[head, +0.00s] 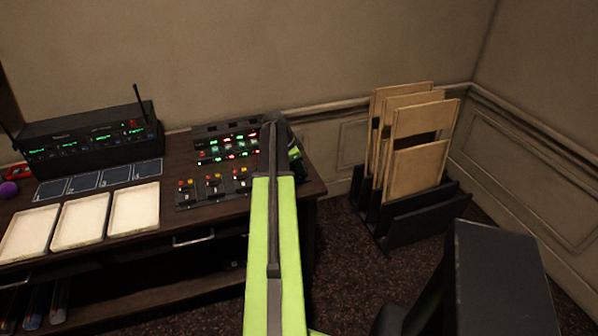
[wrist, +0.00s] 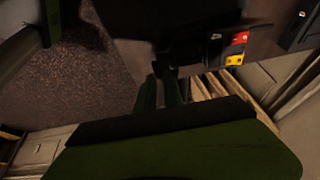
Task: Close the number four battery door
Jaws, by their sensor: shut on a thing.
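My arm reaches over the right end of the desk in the head view and hides most of my gripper. In the wrist view my gripper (wrist: 162,82) shows two dark green fingers, shut on a small dark thing (wrist: 165,60) under a dark edge. The image is too dark to tell what this thing is. I cannot make out a door marked four. Several flat dark panels (head: 100,178) lie in a row before the receiver rack; I cannot tell whether they are battery doors.
The desk holds a receiver rack (head: 92,138) with antennas, pale trays (head: 80,226), and button modules (head: 213,188), with a lit panel (head: 228,144) behind. A rack of wooden boards (head: 420,168) stands on the floor at right. Carpet (head: 345,265) is clear between them.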

